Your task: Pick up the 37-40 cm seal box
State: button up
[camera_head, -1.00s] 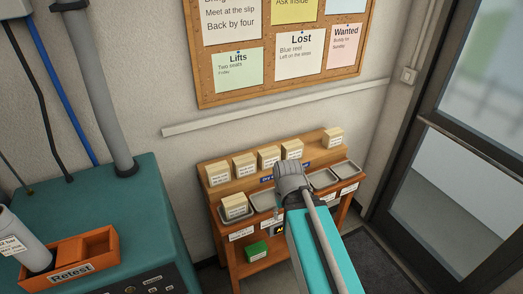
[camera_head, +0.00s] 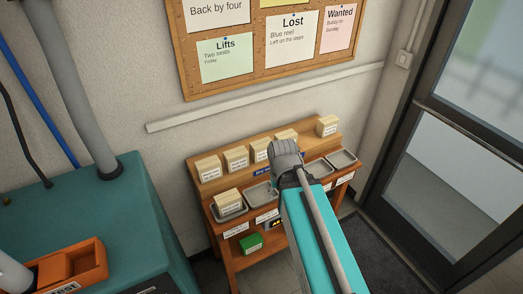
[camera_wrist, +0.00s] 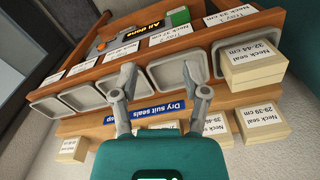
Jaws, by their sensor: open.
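Several cream seal boxes stand in a row on the wooden shelf's upper ledge in the head view, and one sits in the left tray. I cannot read which is 37-40 cm. In the wrist view, the box in the tray (camera_wrist: 254,67) reads 32-44 cm and a ledge box (camera_wrist: 262,127) reads 29-39 cm. Another ledge box (camera_wrist: 216,127) is only partly readable, and a box at lower left (camera_wrist: 75,149) is too small to read. My gripper (camera_wrist: 161,80) is open and empty, over the middle trays. Its body hides part of the ledge.
The shelf holds a row of grey trays (camera_head: 342,157), with a green box (camera_head: 251,244) below. A teal bench (camera_head: 95,215) with an orange tray (camera_head: 98,262) stands left. A glass door (camera_head: 450,150) is at right. A notice board (camera_head: 183,60) hangs above.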

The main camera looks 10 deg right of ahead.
jog(key=o, duration=0.4)
jog(key=shift+w+r, duration=0.1)
jog(key=shift+w, duration=0.15)
jog(key=shift+o, duration=0.2)
jog(key=w+r+n+p, duration=0.5)
jog(key=w+n, duration=0.4)
jog(key=w, duration=0.4)
notch_tip(320, 180, up, 5)
jog(key=n+p, duration=0.6)
jog(key=n, duration=0.7)
send_over(262, 143)
jog(key=shift+w+r, duration=0.15)
jog(key=shift+r, duration=0.05)
jog(key=shift+f+b, duration=0.1)
jog(key=shift+b, duration=0.2)
notch_tip(262, 143, down, 8)
jog(key=b, duration=0.8)
jog(key=shift+f, duration=0.25)
